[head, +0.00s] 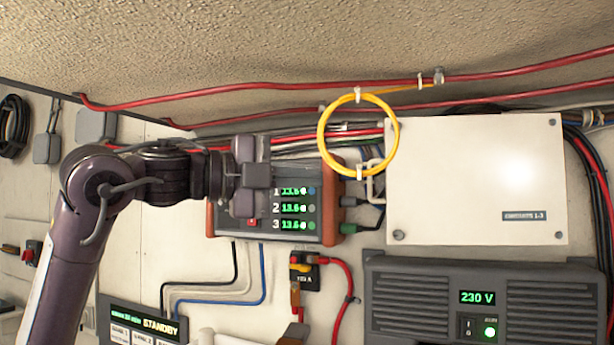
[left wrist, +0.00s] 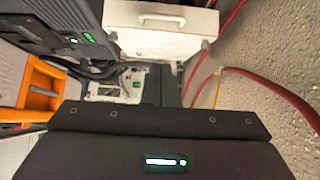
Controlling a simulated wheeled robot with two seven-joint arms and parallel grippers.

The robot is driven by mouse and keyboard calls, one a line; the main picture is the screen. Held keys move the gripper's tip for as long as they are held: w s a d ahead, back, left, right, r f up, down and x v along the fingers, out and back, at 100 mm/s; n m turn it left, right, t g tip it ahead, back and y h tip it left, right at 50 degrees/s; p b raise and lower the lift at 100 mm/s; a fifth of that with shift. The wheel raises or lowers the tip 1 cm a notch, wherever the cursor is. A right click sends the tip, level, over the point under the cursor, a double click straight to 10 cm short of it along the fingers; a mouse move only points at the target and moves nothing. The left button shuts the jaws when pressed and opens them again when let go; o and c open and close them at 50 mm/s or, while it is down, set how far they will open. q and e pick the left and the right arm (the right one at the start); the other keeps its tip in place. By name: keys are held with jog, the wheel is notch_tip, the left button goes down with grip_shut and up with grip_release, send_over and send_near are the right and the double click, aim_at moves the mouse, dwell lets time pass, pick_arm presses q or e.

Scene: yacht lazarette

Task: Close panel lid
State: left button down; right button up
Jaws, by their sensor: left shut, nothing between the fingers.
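The panel lid (head: 475,180) is a large white plate with a label at lower right and a pale handle (head: 374,181) on its left side. Whether it lies fully flat on its box cannot be told. In the left wrist view the white panel (left wrist: 165,42) is at top centre with its handle (left wrist: 162,20). My left gripper (head: 262,176) is shut and empty, left of the handle and clear of it, in front of the orange-sided charger. A dark gripper body (left wrist: 160,135) fills the bottom of the wrist view and hides what is behind. My right gripper is not in view.
A yellow cable coil (head: 322,140) hangs just above the handle. The orange-sided charger (head: 325,215) is behind my gripper. The grey inverter (head: 405,310) is below the panel. Red cables (head: 300,88) run along the top, and black cables (head: 590,190) pass right of the panel.

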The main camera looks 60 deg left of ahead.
pick_arm(q)
jog(key=w+a+p, duration=0.1)
jog(key=w+p, duration=0.2)
jog(key=w, duration=0.7)
jog(key=shift+w, duration=0.25)
jog(key=w+a+m+h+p, duration=0.1)
jog(key=w+a+p, duration=0.1)
jog(key=w+a, duration=0.2)
jog(key=shift+w+a+h, duration=0.15)
jog(key=shift+a+h, duration=0.25)
jog(key=shift+a, duration=0.5)
